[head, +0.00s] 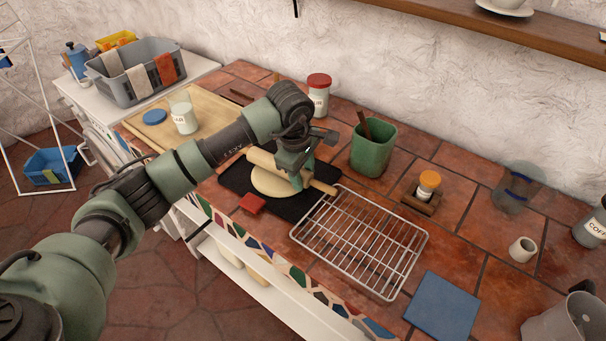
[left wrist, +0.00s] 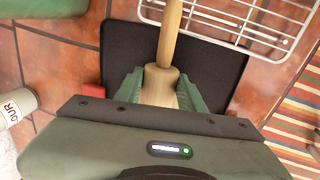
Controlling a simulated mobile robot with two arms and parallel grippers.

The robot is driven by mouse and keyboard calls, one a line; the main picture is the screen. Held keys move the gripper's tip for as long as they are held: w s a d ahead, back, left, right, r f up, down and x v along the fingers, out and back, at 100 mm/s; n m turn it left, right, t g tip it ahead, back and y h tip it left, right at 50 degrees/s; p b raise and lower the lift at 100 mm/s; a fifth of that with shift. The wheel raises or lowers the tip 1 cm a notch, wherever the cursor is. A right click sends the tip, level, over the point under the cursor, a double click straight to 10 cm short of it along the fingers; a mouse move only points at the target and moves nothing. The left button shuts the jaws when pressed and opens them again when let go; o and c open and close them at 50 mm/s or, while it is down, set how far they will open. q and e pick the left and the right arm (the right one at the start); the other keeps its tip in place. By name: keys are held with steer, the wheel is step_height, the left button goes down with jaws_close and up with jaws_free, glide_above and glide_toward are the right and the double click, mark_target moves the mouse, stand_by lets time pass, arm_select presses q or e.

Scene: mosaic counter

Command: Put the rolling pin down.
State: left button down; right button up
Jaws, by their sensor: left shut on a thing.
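The wooden rolling pin (head: 261,161) lies level at the round pale dough (head: 268,185) on the black mat (head: 296,211). I cannot tell whether the pin touches the dough. My left gripper (head: 297,182) comes down over the pin's right part and hides some of it. In the left wrist view the fingers (left wrist: 160,92) are shut on the thick part of the rolling pin (left wrist: 159,82), with one handle pointing away over the black mat (left wrist: 215,60). The dough is hidden there. My right gripper is not in view.
A wire rack (head: 361,241) stands close right of the mat, near the pin's handle. A green pot (head: 372,150) is behind, and a small red object (head: 251,203) lies at the mat's front edge. A jar with a red lid (head: 318,96) stands at the back.

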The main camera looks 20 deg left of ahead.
arm_select(q)
steer(key=shift+s+f, duration=0.1)
steer(key=shift+f, duration=0.2)
steer(key=c, duration=0.9)
jaws_free()
steer(key=shift+o, duration=0.2)
steer(key=shift+r, duration=0.3)
steer(key=shift+r+p, duration=0.45)
steer(key=shift+p, duration=0.35)
steer(key=b+v, duration=0.3)
steer(key=v, duration=0.8)
steer(key=shift+r+b, duration=0.4)
steer(key=shift+r, duration=0.05)
